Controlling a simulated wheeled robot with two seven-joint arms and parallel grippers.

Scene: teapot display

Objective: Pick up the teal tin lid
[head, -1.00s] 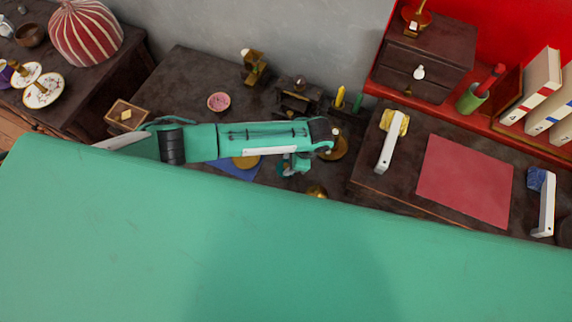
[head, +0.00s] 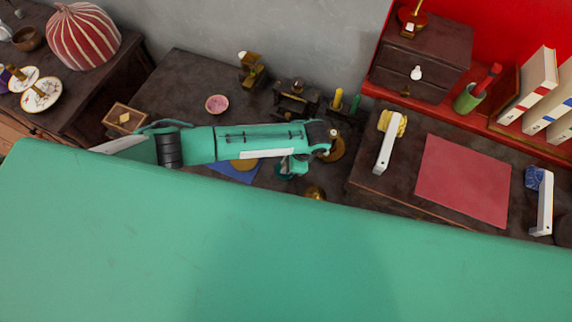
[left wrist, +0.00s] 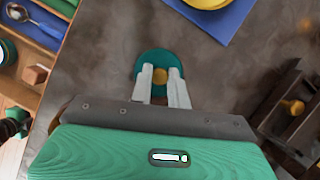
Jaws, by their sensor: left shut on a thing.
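The teal tin lid (left wrist: 150,60) is a round teal disc with a gold knob (left wrist: 160,74), seen from above in the left wrist view. My left gripper (left wrist: 161,73) has its two pale fingers on either side of the knob, shut on it. The fingers hide part of the lid. In the head view my left gripper (head: 294,166) is over the dark table, and only a small teal edge of the lid (head: 283,177) shows below it. I cannot tell whether the lid is clear of the table. My right gripper is not in view.
A blue mat with a yellow dish (left wrist: 207,2) lies beyond the lid. A dark wooden stand (left wrist: 294,105) is on its right. In the head view a pink bowl (head: 217,104), dark stands (head: 296,98) and a brass ball (head: 315,193) are around my arm.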

